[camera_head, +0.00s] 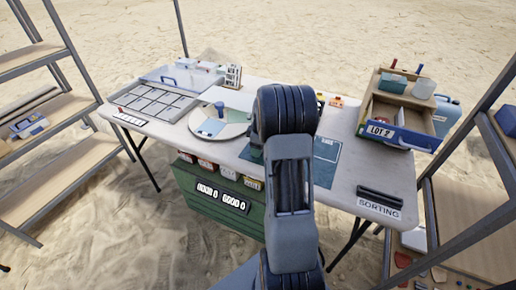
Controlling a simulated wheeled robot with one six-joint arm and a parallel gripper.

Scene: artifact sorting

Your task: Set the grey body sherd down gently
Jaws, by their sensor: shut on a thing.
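The grey body sherd does not show in this view. My arm stands upright in front of the middle of the table and hides part of the tabletop. My gripper does not show either; my own arm links may cover it. The white sorting table (355,176) has a teal mat (326,160) to the right of my arm and partly behind it. A round board (238,129) with pale and blue sections lies to the left of my arm, with a small blue cup-like thing (219,108) at its far edge.
A grey compartment tray (154,101) lies at the table's left. A wooden box marked LOT 7 (396,110) with an open drawer stands at the right. Dark bars (380,194) lie near the SORTING label. A green crate (215,196) is below the front edge. Shelves flank the table.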

